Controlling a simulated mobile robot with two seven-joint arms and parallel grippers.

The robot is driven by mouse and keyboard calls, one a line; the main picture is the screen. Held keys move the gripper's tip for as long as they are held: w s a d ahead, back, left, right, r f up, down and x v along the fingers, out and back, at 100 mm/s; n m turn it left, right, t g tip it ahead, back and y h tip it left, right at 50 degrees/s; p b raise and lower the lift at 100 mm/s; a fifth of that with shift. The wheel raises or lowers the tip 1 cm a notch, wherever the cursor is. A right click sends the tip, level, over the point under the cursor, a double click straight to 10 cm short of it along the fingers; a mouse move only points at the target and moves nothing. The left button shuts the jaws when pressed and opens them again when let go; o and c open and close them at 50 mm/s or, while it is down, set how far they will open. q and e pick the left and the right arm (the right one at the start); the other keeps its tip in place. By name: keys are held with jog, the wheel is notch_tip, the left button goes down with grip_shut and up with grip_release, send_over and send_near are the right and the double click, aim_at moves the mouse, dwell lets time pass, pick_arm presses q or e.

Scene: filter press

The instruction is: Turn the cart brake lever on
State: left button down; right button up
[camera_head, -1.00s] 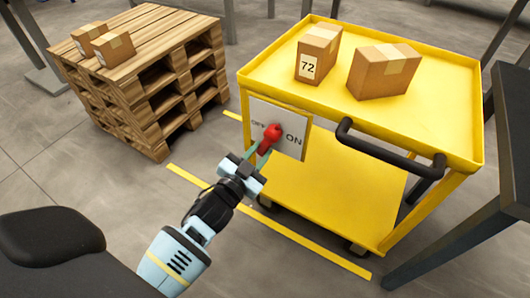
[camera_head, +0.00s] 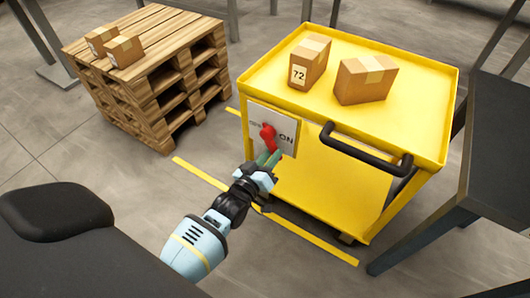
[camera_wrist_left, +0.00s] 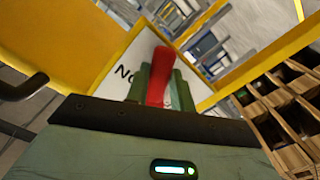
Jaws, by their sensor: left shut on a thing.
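The red brake lever (camera_head: 268,135) sits on a white plate (camera_head: 286,127) at the near left corner of the yellow cart (camera_head: 400,145). "ON" shows right of the lever; the other label is mostly unreadable. My left gripper (camera_head: 272,158) reaches up from below, its green fingers shut on the lever. In the left wrist view, the red lever (camera_wrist_left: 158,78) lies between the fingers (camera_wrist_left: 160,85), with the plate (camera_wrist_left: 125,62) behind it. The fingers hide part of the lever. My right gripper is not in view.
Two cardboard boxes, one marked 72 (camera_head: 309,62), stand on the cart's top. A black handle (camera_head: 365,152) juts from its near side. A wooden pallet stack (camera_head: 150,70) with two small boxes stands at left. A dark table (camera_head: 490,160) is close on the right.

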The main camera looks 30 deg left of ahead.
pick_arm(q)
jog(key=shift+d+r+n+p, duration=0.25)
jog(key=shift+d+n+p, duration=0.05)
jog(key=shift+n, duration=0.45)
jog(key=shift+d+r+n+p, duration=0.25)
jog(key=shift+d+n+p, duration=0.05)
jog(key=shift+n, duration=0.45)
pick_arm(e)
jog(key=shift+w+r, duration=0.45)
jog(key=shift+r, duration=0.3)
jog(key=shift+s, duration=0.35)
pick_arm(q)
jog(key=c, duration=1.2)
grip_release()
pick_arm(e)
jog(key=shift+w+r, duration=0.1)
